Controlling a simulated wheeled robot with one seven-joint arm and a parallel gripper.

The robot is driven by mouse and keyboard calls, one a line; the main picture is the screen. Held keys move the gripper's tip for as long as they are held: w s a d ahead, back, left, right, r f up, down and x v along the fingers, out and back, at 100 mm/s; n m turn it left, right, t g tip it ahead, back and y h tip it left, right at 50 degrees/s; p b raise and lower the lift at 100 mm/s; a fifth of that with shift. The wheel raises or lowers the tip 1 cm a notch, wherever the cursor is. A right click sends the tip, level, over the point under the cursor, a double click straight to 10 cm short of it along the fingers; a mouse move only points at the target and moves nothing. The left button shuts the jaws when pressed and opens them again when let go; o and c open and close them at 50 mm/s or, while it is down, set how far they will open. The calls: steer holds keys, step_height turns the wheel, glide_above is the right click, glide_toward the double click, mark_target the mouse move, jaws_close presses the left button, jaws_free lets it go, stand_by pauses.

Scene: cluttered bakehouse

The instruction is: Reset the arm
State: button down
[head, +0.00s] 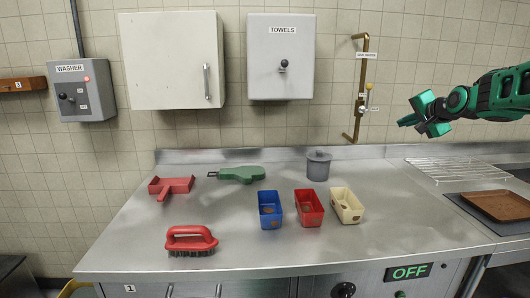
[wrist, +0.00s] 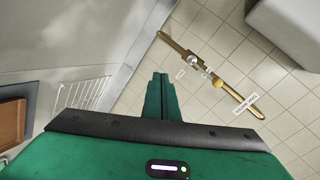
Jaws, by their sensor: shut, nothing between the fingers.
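My gripper (head: 423,117) is green and shows at the upper right in the head view, in the air in front of the tiled wall. It points left and is above the counter (head: 250,252), near the brass water pipe (head: 363,85) and apart from it. In the wrist view my gripper (wrist: 160,80) has its green fingers together with nothing between them. The arm reaches in from the right edge.
The counter holds a red scoop (head: 171,186), a green tool (head: 240,174), a grey pot (head: 318,166), a red brush (head: 190,240) and blue (head: 269,222), red (head: 319,206) and cream (head: 346,218) tins. A wire rack (head: 460,168) and brown tray (head: 500,205) lie right.

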steer(key=s+a+f+n+g, duration=0.2)
steer(key=s+f, duration=0.6)
steer(key=s, duration=0.9)
steer(key=s+a+f+n+g, duration=0.2)
steer(key=s+f+g, duration=0.5)
steer(key=s, duration=1.1)
steer(key=s+a+f+n+g, duration=0.2)
steer(key=s+f, duration=0.6)
steer(key=s, duration=0.9)
steer(key=shift+s+a+f+g, duration=0.35)
steer(key=shift+a+g, duration=0.4)
steer(key=shift+g, duration=0.45)
steer(key=shift+w, duration=0.1)
steer(key=shift+w+f, duration=0.2)
steer(key=shift+w, duration=0.35)
